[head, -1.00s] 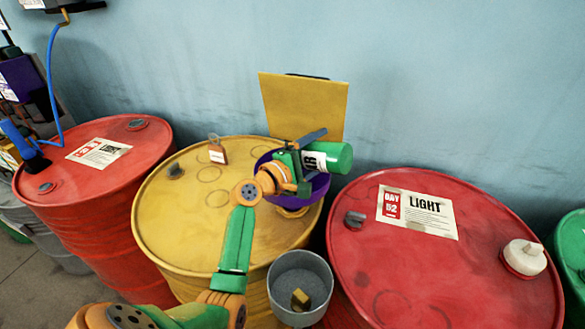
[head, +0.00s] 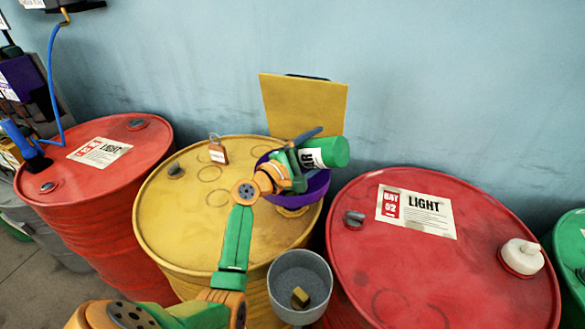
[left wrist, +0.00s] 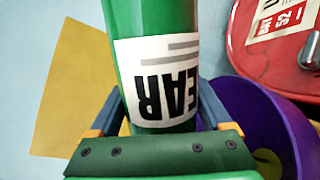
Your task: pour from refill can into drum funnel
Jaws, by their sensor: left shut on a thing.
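My left gripper (head: 296,168) is shut on the green refill can (head: 335,152), which has a white label with black letters. The can lies tilted above the purple funnel (head: 319,186) on the right side of the yellow drum (head: 172,222). In the left wrist view the can (left wrist: 150,20) sits between the two fingers, and the funnel (left wrist: 268,125) shows to the right of it. I cannot see the can's mouth clearly or any oil flowing. The can and my gripper hide part of the funnel. My right gripper is not in view.
Red drums stand left (head: 95,195) and right (head: 450,265) of the yellow one. A yellow board (head: 303,105) stands behind the funnel. A grey bucket (head: 290,318) is in front. A small tag (head: 218,155) and cap (head: 176,170) are on the yellow drum.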

